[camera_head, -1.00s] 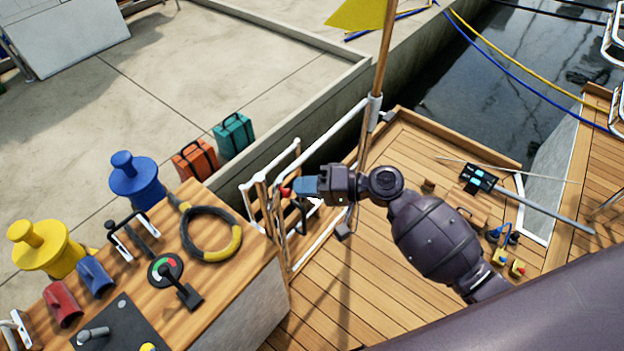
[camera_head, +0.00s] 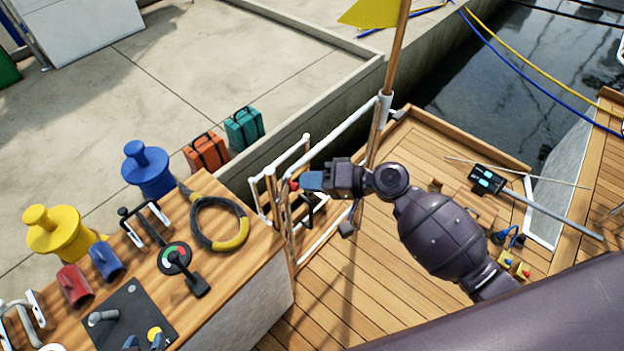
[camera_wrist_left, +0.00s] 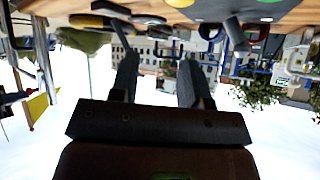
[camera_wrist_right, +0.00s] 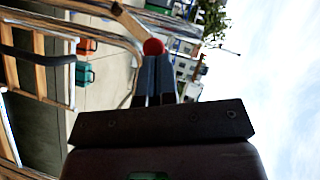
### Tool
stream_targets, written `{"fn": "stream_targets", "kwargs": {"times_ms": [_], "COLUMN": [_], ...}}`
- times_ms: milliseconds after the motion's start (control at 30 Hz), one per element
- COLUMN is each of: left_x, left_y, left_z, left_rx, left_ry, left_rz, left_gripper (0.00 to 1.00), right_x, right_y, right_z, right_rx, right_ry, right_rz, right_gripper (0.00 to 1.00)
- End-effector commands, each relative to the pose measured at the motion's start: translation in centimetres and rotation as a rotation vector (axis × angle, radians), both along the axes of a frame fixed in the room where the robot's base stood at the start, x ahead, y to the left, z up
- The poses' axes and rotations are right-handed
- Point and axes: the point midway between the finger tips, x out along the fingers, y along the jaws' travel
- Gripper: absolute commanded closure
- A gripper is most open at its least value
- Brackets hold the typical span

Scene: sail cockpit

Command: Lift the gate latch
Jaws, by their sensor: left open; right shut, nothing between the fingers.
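The gate (camera_head: 271,192) is a frame of white tubes and wooden posts at the deck's edge, right of the console. Its latch shows as a small red knob (camera_head: 293,185), partly hidden. In the right wrist view, the red ball (camera_wrist_right: 153,46) sits just beyond my fingertips. My right gripper (camera_head: 311,181) is shut and empty, its tips close beside the knob; I cannot tell if they touch. My left gripper (camera_head: 144,342) shows only its tips at the bottom edge, over the console. It is open and empty in the left wrist view (camera_wrist_left: 159,58).
Orange (camera_head: 205,153) and teal (camera_head: 243,128) suitcases stand on the dock behind.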

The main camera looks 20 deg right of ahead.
Motion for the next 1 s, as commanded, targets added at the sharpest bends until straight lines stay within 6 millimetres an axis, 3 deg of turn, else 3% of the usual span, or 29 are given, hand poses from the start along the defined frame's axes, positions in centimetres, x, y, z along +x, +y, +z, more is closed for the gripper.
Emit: {"fn": "stream_targets", "kwargs": {"times_ms": [1000], "left_x": [-0.4], "left_y": [0.2], "left_z": [2.3], "left_rx": [-0.005], "left_ry": [-0.021], "left_rz": [0.016], "left_gripper": [0.57], "right_x": [-1.4], "right_y": [2.1], "right_z": [1.4], "right_rx": [-0.224], "right_ry": [-0.150], "right_rz": [0.000], "right_gripper": [1.00]}}
